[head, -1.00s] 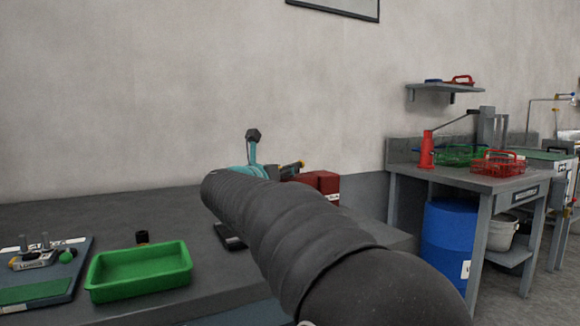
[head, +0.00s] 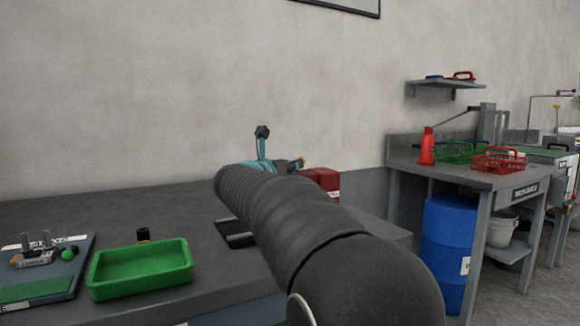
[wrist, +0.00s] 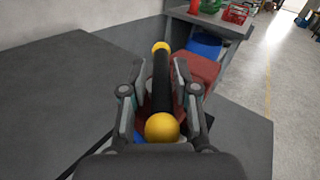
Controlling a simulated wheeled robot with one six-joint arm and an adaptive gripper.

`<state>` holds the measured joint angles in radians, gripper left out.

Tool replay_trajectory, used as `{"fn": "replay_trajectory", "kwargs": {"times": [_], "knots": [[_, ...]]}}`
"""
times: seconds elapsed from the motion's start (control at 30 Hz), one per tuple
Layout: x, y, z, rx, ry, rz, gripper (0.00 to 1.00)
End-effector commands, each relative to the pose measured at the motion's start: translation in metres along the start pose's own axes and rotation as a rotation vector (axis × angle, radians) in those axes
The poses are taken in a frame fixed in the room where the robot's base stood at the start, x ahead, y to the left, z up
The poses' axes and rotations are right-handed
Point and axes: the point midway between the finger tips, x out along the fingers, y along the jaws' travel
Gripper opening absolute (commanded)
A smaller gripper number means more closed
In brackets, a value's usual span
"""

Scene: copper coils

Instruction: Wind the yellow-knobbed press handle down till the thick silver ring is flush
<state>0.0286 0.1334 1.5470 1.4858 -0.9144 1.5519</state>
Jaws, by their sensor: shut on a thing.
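The press handle is a black bar (wrist: 161,80) with a yellow knob (wrist: 162,127) at its near end and another yellow knob (wrist: 161,47) at its far end, in the wrist view. My gripper (wrist: 160,85) is shut on the bar, with one finger on each side. My arm hides most of the press there; a dark base (head: 232,238) shows beside the arm. The thick silver ring is not visible in either view, so its height cannot be told.
A green tray (head: 140,268) and a board with small parts (head: 35,275) lie left on the grey bench.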

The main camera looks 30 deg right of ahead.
Motion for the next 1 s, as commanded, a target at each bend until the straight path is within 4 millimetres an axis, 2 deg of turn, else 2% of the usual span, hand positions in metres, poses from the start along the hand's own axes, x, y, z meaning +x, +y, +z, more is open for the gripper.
{"fn": "replay_trajectory", "kwargs": {"times": [0.3,0.6,0.63,0.7,1.0], "knots": [[0.0007,-0.0008,0.0009,0.001,0.018,-0.121,0.00],[0.0001,-0.0016,0.0011,0.002,0.019,-0.130,0.00],[0.0001,-0.0017,0.0011,0.002,0.019,-0.130,0.32],[0.0002,-0.0017,0.0011,0.002,0.019,-0.130,0.44],[-0.0023,0.0011,0.0008,0.001,0.019,-0.125,0.44]]}}
